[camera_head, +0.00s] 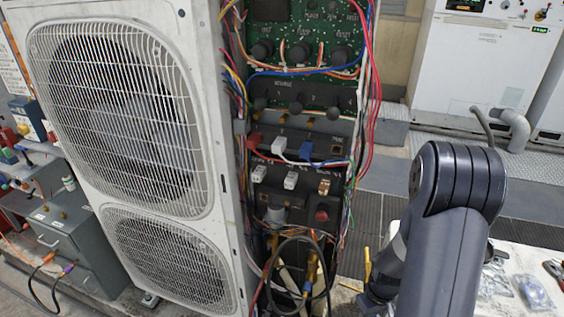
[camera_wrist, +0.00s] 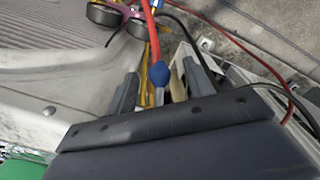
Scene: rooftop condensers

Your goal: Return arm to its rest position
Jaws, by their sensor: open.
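My arm (camera_head: 455,220) is in the head view at the right, bent, with its dark grey links reaching down to the bottom edge. My gripper (camera_wrist: 160,72) shows in the wrist view, with two grey fingers apart. A red hose with a blue fitting (camera_wrist: 159,73) appears between the fingers in that picture, along with something yellow. I cannot tell whether the fingers touch them, and nothing looks clamped. In the head view, the fingers are not clearly visible.
A white condenser (camera_head: 210,120) with fan grilles and an open wiring panel (camera_head: 305,100) stands at the left and centre. A white table (camera_head: 535,265) with small parts is at the right. Pressure gauges (camera_wrist: 104,13) and loose hoses lie near my gripper. Grey floor grating (camera_head: 385,215) lies behind the arm.

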